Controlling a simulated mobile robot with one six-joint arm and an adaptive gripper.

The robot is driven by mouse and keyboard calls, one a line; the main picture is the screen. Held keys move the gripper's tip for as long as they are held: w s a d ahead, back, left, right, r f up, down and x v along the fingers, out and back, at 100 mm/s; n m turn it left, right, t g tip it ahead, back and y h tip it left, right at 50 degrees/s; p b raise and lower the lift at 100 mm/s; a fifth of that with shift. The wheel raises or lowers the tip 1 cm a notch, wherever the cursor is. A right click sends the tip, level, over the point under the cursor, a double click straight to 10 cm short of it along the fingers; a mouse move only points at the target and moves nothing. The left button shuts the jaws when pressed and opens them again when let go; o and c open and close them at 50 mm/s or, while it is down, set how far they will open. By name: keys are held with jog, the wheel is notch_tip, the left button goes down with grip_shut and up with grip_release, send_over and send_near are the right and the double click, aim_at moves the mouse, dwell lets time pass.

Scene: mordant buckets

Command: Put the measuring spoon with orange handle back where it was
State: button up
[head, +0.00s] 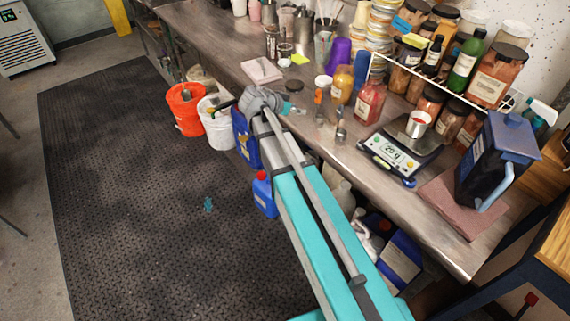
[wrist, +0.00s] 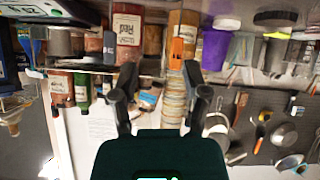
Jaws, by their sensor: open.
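A small thing with an orange upper part (head: 319,97) stands upright near the front of the steel bench, just right of my gripper (head: 295,108). It looks like the orange-handled measuring spoon, but its lower end is too small to make out. In the wrist view, which is upside down, an orange handle (wrist: 177,48) shows beyond my gripper (wrist: 160,76), nearer the right finger, in front of an amber jar. My fingers are spread apart with nothing between them. The arm reaches over the bench's front edge.
A red-labelled jar (head: 369,102) and a digital scale (head: 401,152) bearing a small cup stand to the right. A purple cup (head: 339,53) and several jars stand behind. An orange bucket (head: 184,110) and white bucket (head: 217,126) are on the floor. The dark mat (head: 130,200) is mostly clear.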

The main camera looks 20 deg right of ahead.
jog(key=s+a+f+n+g+y, duration=0.1)
jog(key=s+a+f+n+y, duration=0.2)
jog(key=s, duration=0.3)
jog(key=s+a+f+n+g+y, duration=0.1)
jog(key=s+a+f+n+y, duration=0.2)
jog(key=s, duration=0.4)
jog(key=s+a+f+n+g+y, duration=0.1)
jog(key=s+a+f+n+y, duration=0.2)
jog(key=s+a+n+y, duration=0.1)
jog(key=s+n+y, duration=0.1)
jog(key=s+n, duration=0.1)
jog(key=s, duration=0.1)
jog(key=shift+a+g, duration=0.25)
jog(key=shift+g, duration=0.15)
